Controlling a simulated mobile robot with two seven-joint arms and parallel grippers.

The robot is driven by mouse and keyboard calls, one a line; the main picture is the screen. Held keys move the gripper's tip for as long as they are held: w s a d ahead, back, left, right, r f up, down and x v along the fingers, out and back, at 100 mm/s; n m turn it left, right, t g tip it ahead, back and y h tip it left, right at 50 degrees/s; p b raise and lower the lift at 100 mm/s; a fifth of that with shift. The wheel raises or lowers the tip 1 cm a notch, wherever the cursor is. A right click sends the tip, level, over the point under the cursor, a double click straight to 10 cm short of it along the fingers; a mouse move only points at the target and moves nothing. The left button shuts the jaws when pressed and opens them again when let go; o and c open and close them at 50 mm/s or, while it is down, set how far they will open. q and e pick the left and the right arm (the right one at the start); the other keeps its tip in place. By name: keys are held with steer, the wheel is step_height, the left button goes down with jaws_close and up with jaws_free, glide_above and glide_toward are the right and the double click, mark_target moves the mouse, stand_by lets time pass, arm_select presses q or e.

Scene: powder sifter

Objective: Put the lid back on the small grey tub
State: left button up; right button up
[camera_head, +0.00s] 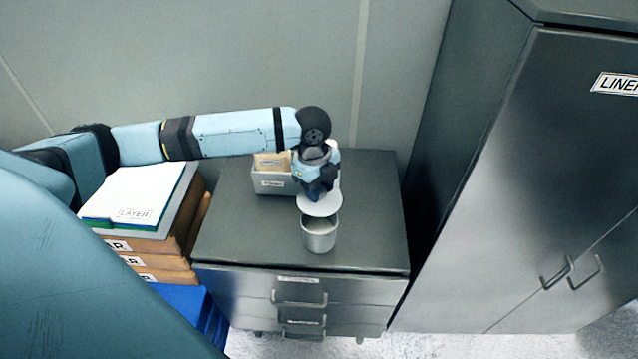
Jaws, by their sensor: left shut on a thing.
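The small grey tub (319,236) stands upright and open on top of a dark grey drawer cabinet, near its front edge. A pale round lid (320,205) is just above and behind the tub's rim. My left gripper (319,192) comes down from above and is shut on the lid. The lid looks slightly tilted and overlaps the back of the tub's opening in this view. I cannot tell whether the lid touches the rim. The fingertips are mostly hidden by the gripper body. My right gripper is not in view.
A grey box (274,183) with tan packets stands behind the tub to the left. The drawer cabinet's top (375,210) is clear on the right. Stacked boxes with a book (135,195) stand left of it. A tall dark cabinet (520,190) stands to the right.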

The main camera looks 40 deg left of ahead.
mark_target(319, 205)
arm_select(q)
steer(key=shift+f+b, duration=2.1)
steer(key=shift+b, duration=0.35)
steer(key=shift+f, duration=1.1)
steer(key=shift+p, duration=0.35)
